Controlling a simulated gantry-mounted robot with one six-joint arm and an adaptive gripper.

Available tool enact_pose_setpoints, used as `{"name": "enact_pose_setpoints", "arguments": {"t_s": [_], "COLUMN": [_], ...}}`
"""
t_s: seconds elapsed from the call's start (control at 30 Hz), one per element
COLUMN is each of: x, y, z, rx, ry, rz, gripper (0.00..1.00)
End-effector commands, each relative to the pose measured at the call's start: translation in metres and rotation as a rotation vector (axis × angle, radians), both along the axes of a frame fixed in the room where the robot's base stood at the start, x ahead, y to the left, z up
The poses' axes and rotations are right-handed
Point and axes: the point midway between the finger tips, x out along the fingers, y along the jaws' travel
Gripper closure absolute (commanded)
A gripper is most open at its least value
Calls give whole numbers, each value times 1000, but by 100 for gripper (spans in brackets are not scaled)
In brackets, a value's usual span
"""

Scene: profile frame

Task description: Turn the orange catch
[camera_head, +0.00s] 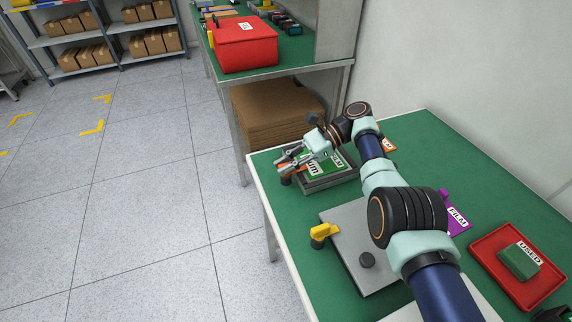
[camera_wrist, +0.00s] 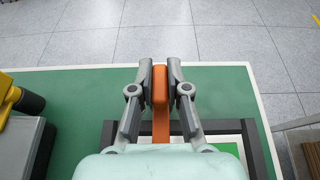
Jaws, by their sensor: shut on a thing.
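The orange catch (camera_wrist: 160,92) stands between the two fingers of my gripper (camera_wrist: 160,80) in the wrist view, and the fingers are shut on its sides. In the head view my gripper (camera_head: 284,169) is at the far left end of a grey frame (camera_head: 330,183) on the green table. A little of the orange catch (camera_head: 291,171) shows between the fingers, with a dark round base (camera_head: 286,181) under it. A green block with a white label (camera_head: 324,165) lies in the frame. My wrist hides part of the frame.
A red tray (camera_head: 487,247) holds a green block marked USED (camera_head: 518,260). A purple FILM piece (camera_head: 456,217) lies behind my arm. The table's left edge is close to my gripper.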

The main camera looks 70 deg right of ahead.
Motion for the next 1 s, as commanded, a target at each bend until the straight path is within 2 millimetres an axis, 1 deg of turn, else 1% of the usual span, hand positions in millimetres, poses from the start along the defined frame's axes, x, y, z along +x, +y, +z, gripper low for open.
{"name": "enact_pose_setpoints", "arguments": {"t_s": [0.03,0.07,0.1,0.2,0.73,0.9,1.0], "x": [0,0,0,0,0,-1,-1], "y": [0,0,0,0,0,1,1], "z": [-2,-2,-2,-1,3,11,12], "rx": [0,1,0,1,1,2,3], "ry": [3,4,3,2,2,2,3], "rz": [0,0,0,-1,-14,-77,-126], "gripper": [100,81,75,59,59,59,59]}}
